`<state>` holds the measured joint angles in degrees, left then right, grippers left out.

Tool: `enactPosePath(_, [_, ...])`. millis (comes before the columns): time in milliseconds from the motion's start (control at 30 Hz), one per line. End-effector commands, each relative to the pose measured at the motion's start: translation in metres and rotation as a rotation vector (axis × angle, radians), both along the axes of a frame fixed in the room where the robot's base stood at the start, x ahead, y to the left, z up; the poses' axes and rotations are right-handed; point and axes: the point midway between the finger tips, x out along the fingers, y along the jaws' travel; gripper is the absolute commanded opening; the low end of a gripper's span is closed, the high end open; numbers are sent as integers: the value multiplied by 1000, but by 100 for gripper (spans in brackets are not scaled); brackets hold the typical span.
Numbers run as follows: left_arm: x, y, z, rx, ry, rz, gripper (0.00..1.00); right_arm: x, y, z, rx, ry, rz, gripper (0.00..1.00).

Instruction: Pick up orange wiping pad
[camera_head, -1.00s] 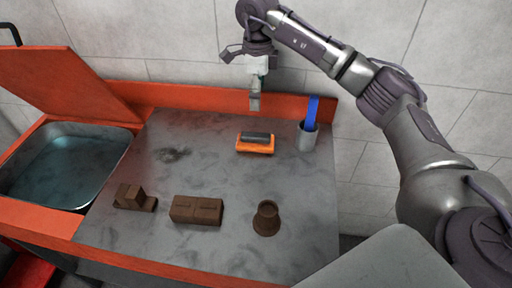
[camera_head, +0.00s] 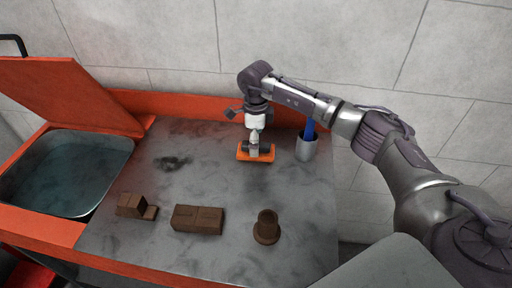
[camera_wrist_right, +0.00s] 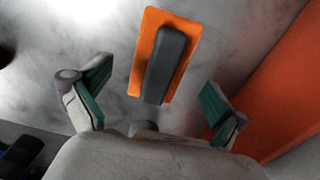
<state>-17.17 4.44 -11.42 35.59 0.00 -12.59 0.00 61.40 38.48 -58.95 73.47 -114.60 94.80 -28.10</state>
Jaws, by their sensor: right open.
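The orange wiping pad (camera_head: 243,155) with a dark grey handle lies on the grey worktop near its back edge. In the right wrist view the pad (camera_wrist_right: 146,49) lies between and beyond my open fingers, its dark handle (camera_wrist_right: 165,65) facing me. My right gripper (camera_head: 254,150) is above the pad in the head view and hides part of it. In the wrist view both fingers of the right gripper (camera_wrist_right: 150,95) are apart, with nothing between their tips touching them. My left gripper is not in view.
A grey cup (camera_head: 306,148) with a blue-handled tool (camera_head: 309,130) stands right of the pad. Brown blocks (camera_head: 197,219), a smaller stepped brown part (camera_head: 135,206) and a brown flanged cylinder (camera_head: 266,228) lie in front. A water basin (camera_head: 65,170) is at left; an orange rim backs the worktop.

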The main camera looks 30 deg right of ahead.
Motion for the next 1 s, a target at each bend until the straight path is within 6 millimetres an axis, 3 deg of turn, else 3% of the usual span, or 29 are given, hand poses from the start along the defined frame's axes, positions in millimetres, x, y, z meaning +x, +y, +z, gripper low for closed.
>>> enactPosePath(200, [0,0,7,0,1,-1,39,0,0,-20,0,0,0,98])
enactPosePath(433, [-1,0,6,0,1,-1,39,0,0,-22,-1,-1,0,96])
enactPosePath(800, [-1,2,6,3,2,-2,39,0,0,-21,-1,-1,0,35])
enactPosePath(1000, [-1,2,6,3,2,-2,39,0,0,-21,0,-1,0,33])
